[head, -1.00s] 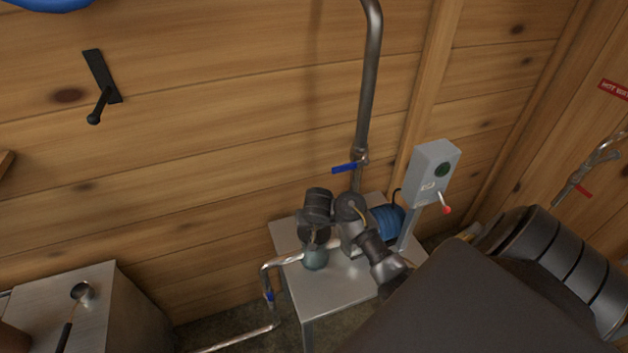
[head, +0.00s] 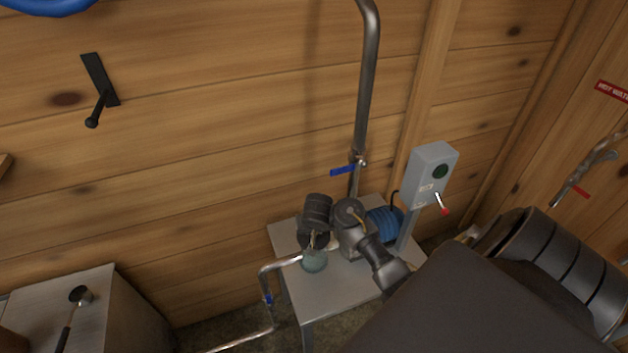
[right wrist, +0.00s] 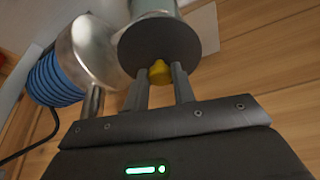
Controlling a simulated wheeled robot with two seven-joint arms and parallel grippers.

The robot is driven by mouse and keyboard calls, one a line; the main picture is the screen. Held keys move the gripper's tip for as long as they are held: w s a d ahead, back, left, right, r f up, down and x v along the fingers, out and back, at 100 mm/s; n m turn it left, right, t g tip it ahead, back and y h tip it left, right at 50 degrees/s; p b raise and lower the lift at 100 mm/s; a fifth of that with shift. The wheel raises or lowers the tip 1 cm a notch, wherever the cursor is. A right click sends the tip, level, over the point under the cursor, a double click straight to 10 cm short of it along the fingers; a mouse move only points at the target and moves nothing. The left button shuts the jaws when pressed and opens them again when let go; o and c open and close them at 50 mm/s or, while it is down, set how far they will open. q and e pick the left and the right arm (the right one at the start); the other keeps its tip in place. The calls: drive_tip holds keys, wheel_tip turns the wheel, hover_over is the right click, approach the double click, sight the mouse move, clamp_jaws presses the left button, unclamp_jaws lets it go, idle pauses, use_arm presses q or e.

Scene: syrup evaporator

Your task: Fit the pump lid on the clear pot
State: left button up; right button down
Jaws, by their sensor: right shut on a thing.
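The pump lid (right wrist: 160,47) is a dark round disc with a yellow knob. My right gripper (right wrist: 160,80) is shut on this knob. The clear pot (head: 314,262) is a pale greenish cylinder at the left part of the small metal table, and part of it shows behind the lid in the right wrist view (right wrist: 198,28). In the head view my right gripper (head: 314,240) is directly above the pot, and its hand hides most of the lid. I cannot tell whether the lid is seated or slightly apart from the pot. My left gripper is not in view.
The grey pump body and a blue ribbed motor (head: 385,223) stand right of the pot. A switch box (head: 432,172) on a post is behind. A pipe (head: 283,262) meets the pot's left side. A vertical pipe (head: 368,75) has a blue-handled valve (head: 343,170).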

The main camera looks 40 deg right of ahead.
drive_tip(key=shift+f, duration=0.1)
drive_tip(key=c, duration=1.5)
unclamp_jaws()
drive_tip(key=o, duration=0.4)
drive_tip(key=shift+w, duration=0.2)
drive_tip(key=shift+s, duration=0.1)
drive_tip(key=shift+r, duration=0.3)
drive_tip(key=p+v, duration=0.1)
drive_tip(key=v, duration=0.3)
drive_tip(key=shift+a+r+p, duration=0.1)
drive_tip(key=shift+p, duration=0.25)
drive_tip(key=v, duration=0.6)
